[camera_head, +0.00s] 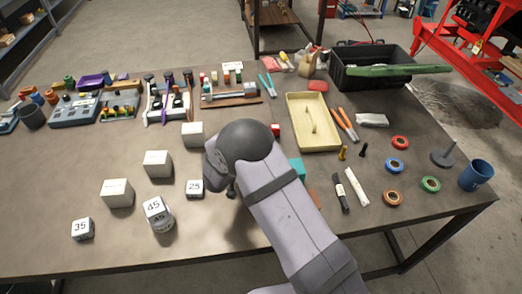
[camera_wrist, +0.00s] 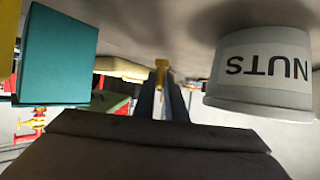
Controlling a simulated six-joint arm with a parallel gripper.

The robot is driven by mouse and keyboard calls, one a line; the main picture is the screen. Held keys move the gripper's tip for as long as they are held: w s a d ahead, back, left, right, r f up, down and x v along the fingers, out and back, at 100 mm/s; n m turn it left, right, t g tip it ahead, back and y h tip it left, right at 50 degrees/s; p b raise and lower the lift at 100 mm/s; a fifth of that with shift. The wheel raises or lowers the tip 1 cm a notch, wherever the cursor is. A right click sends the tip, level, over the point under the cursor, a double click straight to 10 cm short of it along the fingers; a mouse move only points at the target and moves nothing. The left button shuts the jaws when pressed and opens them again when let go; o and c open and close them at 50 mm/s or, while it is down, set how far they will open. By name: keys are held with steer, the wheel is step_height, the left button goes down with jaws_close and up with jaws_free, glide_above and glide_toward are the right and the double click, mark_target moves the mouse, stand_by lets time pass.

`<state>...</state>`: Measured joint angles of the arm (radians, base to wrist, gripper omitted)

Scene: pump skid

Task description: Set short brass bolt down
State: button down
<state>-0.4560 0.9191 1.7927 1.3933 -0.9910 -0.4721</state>
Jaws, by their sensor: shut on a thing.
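In the wrist view my gripper (camera_wrist: 161,82) points away from the camera with its two dark fingers close together. It is shut on the short brass bolt (camera_wrist: 161,66), whose yellow head end shows at the fingertips. The rest of this bolt is hidden by the fingers. In the head view my own arm hides the gripper and the held bolt. Another brass-coloured bolt (camera_head: 343,152) stands on the table beside a black bolt (camera_head: 363,149), right of my arm. I cannot tell how far the held bolt is from the tabletop.
A white cup marked NUTS (camera_wrist: 262,72) is close to the right of the fingers in the wrist view. A teal block (camera_wrist: 56,55) is at left. A cream tray (camera_head: 291,112), tape rolls (camera_head: 394,166) and white blocks (camera_head: 117,194) stand on the table (camera_head: 60,180).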

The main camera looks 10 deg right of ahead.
steer(key=shift+f, duration=0.3)
steer(key=shift+f+b, duration=0.3)
steer(key=shift+b, duration=0.05)
steer(key=c, duration=1.8)
jaws_free()
steer(key=shift+s+a+r+p, duration=0.15)
steer(key=shift+r+p, duration=0.25)
steer(key=shift+r, duration=0.35)
steer(key=b+v, duration=0.1)
steer(key=v, duration=1)
steer(key=shift+s+a, duration=0.2)
steer(key=shift+r, duration=0.1)
